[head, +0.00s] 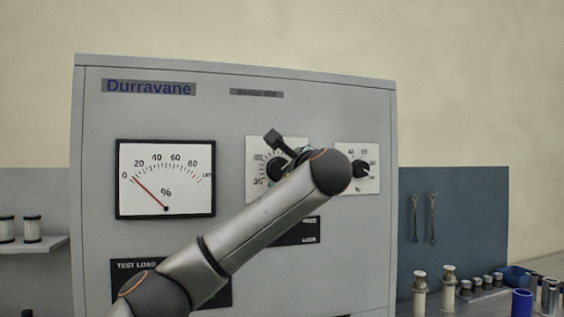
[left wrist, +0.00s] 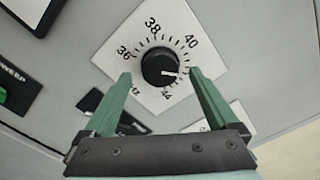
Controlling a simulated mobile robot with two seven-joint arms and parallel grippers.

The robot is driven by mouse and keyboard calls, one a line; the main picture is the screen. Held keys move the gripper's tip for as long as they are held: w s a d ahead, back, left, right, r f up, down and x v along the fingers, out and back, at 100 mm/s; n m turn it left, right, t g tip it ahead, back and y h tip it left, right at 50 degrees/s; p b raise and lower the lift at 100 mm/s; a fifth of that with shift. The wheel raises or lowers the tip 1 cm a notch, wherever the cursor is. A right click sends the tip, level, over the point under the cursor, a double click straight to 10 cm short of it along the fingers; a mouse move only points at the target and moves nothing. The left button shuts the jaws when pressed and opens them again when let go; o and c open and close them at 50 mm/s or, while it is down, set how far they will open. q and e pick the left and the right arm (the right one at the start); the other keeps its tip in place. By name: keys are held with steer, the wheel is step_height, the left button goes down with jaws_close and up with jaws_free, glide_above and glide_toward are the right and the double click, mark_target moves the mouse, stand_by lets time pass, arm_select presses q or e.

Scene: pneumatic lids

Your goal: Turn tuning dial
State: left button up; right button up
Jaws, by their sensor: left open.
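The tuning dial is a black round knob (left wrist: 160,67) on a white square plate marked from 36 to 44, in the left wrist view. Its white pointer line points right, between the 40 and 44 marks. In the head view the knob (head: 276,168) is partly hidden by my left arm. My left gripper (left wrist: 160,76) is open, with its green fingers on either side of the knob's lower part and nothing held. I cannot tell whether the fingertips touch it. The gripper (head: 291,155) is mostly hidden behind the arm in the head view. My right gripper is not in view.
The grey panel (head: 230,120) carries a percent meter (head: 165,178) with its needle near 0. A second dial (head: 361,169) is on the right. A shelf with jars (head: 32,229) is at left. Two wrenches (head: 432,218) hang at right above several cylinders.

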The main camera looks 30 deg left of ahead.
mark_target(280, 170)
arm_select(q)
steer(key=shift+p+x, duration=0.4)
steer(key=shift+x, duration=1.05)
steer(key=shift+f, duration=0.1)
steer(key=c, duration=1.4)
